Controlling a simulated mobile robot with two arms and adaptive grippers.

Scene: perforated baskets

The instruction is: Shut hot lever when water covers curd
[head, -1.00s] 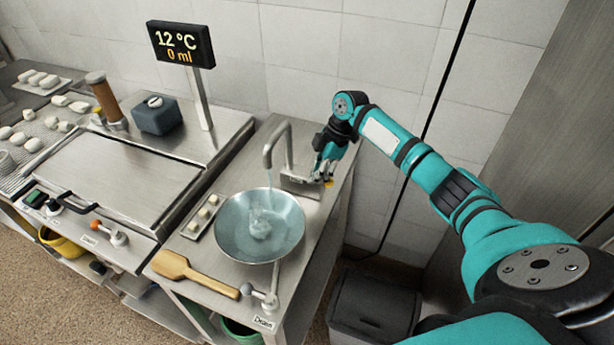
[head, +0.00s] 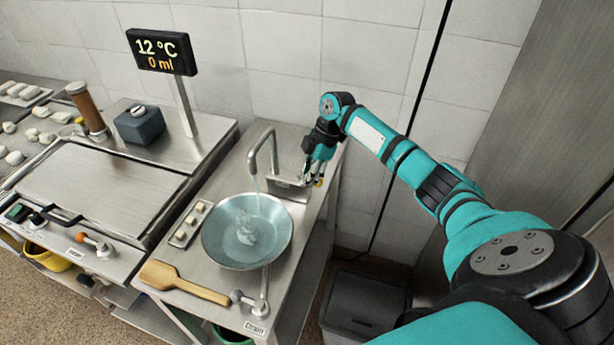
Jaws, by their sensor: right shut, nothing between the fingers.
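A faucet (head: 267,150) pours a thin stream of water into a metal bowl (head: 214,240) on the right counter. A pale lump of curd (head: 247,232) sits in the water in the middle of the bowl; I cannot tell whether the water fully covers it. My right gripper (head: 313,181) is shut beside the faucet's base plate (head: 290,190), behind and right of the bowl. It hides the hot lever, if that is there; a small yellow bit shows at the fingertips. My left gripper is not in view.
A display (head: 162,51) reads 12 °C and 0 ml. A wooden paddle (head: 182,283) and a drain lever (head: 263,305) lie in front of the bowl. A grey bin (head: 363,305) stands right of the counter.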

